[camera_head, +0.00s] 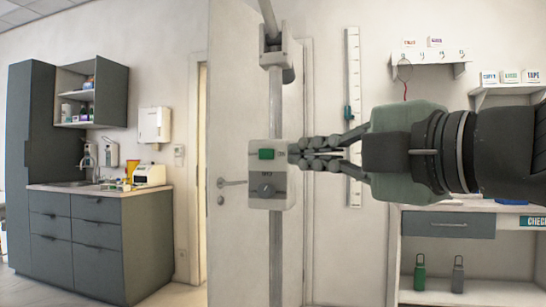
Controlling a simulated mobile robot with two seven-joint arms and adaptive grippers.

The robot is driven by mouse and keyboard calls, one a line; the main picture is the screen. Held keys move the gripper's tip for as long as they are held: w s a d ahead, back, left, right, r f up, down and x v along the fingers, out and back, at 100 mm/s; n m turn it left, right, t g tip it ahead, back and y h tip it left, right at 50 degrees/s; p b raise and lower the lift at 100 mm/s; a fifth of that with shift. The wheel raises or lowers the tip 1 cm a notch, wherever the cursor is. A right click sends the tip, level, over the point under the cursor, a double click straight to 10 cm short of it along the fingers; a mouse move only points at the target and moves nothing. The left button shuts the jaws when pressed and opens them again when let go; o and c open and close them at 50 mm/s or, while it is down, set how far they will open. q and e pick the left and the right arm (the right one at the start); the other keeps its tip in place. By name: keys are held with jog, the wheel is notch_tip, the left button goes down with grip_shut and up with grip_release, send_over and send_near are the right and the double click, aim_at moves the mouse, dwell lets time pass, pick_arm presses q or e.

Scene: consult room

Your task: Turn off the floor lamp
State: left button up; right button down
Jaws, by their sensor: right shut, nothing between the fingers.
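The floor lamp's grey pole (275,105) stands upright in the middle of the head view. The lamp's head is out of view above. My right gripper (296,152) comes in from the right, shut and empty. Its fingertips are at the box's right edge, level with the green button; I cannot tell whether they touch. My left gripper is out of view.
Behind the lamp is a pale door (230,120) with a handle. A grey cabinet with a sink counter (100,187) stands at left. At right are shelves with small boxes and a desk (480,207) with two bottles beneath. A measuring scale (353,80) hangs on the wall.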

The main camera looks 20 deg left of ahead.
aim_at(265, 156)
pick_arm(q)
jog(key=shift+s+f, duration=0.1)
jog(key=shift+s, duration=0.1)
pick_arm(e)
jog(key=shift+s, duration=0.1)
jog(key=x, duration=0.4)
jog(key=w+d+p+x, duration=0.1)
jog(key=x, duration=0.7)
jog(key=shift+w+d, duration=0.15)
jog(key=shift+w, duration=0.35)
jog(key=shift+w+p, duration=0.3)
jog(key=shift+w, duration=0.1)
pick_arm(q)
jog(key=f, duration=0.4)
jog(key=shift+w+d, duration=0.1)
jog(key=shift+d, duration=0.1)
pick_arm(e)
jog(key=shift+w+f, duration=0.1)
